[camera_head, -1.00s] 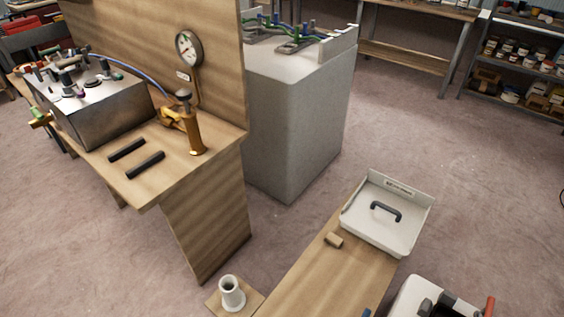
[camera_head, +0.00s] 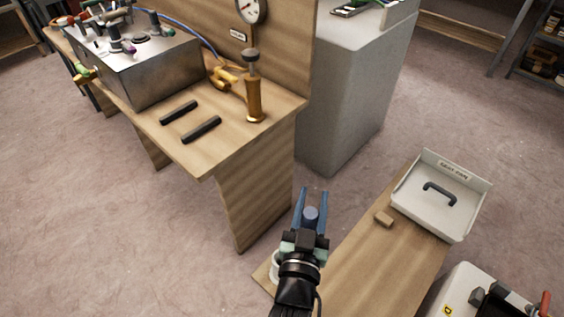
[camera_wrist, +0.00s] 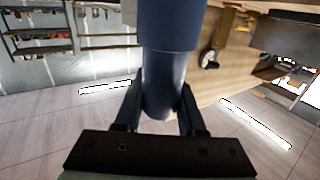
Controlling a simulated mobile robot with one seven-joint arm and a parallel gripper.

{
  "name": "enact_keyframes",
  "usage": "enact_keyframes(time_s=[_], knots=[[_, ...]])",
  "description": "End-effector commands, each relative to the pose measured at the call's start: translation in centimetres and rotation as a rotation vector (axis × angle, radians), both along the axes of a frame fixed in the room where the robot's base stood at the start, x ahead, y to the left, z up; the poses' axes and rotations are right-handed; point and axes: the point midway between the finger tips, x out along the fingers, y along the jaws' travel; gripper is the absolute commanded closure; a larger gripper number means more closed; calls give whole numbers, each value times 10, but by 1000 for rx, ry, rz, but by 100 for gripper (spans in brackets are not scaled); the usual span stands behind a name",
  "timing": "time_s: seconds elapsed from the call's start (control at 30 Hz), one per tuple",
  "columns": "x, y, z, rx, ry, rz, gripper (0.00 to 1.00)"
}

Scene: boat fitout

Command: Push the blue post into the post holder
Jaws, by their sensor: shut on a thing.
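The blue post (camera_head: 311,214) is between the two blue fingers of my gripper (camera_head: 313,205) in the head view. In the wrist view the dark blue post (camera_wrist: 168,75) fills the upper middle, with a wider upper part, and my gripper (camera_wrist: 160,105) is shut on its narrower part. The white post holder (camera_head: 274,268) is largely hidden behind my gripper in the head view; only its left side shows. The post appears above the holder, but I cannot tell whether the two touch.
A workbench (camera_head: 225,142) with a brass pump (camera_head: 254,100) and two black bars stands at the left. Open floor lies at lower left.

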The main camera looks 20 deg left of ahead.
Motion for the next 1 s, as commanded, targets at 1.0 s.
enact_keyframes(time_s=[1.0], knots=[[53, 86, 20, 1, -4, 130, 100]])
